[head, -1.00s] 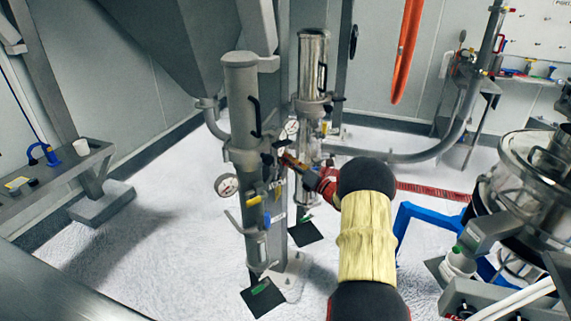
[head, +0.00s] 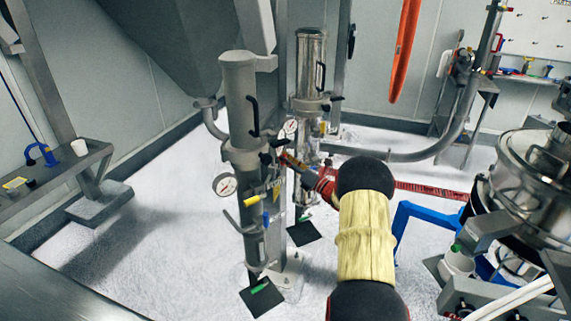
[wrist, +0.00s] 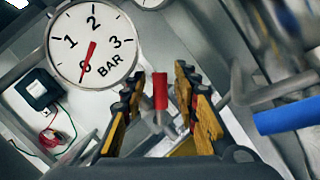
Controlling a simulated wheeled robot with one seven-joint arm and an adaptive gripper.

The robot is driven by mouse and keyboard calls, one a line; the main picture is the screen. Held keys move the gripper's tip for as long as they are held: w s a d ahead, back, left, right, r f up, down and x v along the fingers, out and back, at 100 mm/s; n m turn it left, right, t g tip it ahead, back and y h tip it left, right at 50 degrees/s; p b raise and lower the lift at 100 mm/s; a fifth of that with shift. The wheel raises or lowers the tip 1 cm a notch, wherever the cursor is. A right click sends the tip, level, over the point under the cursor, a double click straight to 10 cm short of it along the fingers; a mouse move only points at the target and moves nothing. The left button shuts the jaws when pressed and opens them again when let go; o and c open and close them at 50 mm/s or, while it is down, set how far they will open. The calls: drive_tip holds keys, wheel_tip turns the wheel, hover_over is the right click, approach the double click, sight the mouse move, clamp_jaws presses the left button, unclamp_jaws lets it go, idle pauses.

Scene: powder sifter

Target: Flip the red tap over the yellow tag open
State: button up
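In the wrist view a small red tap handle (wrist: 160,90) stands upright between the two fingers of my gripper (wrist: 164,95). My gripper is open, with a gap on each side of the red handle. A yellow patch (wrist: 184,148), perhaps the yellow tag, shows low between the fingers, partly hidden by them. In the head view my gripper (head: 288,158) is at the grey cylinder column (head: 240,120), pointing left at its fittings. The red tap cannot be made out clearly there. A yellow tag (head: 276,188) hangs just below the gripper.
A pressure gauge (wrist: 92,43) sits close to the left finger. A blue handle (wrist: 288,118) juts in on the right. A second, shiny cylinder (head: 311,65) stands behind the column. A blue frame (head: 405,225) and steel machine (head: 535,165) stand at right.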

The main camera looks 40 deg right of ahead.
drive_tip(key=shift+w+d+r+m+p, duration=0.15)
drive_tip(key=shift+m+p, duration=0.35)
drive_tip(key=shift+p, duration=0.95)
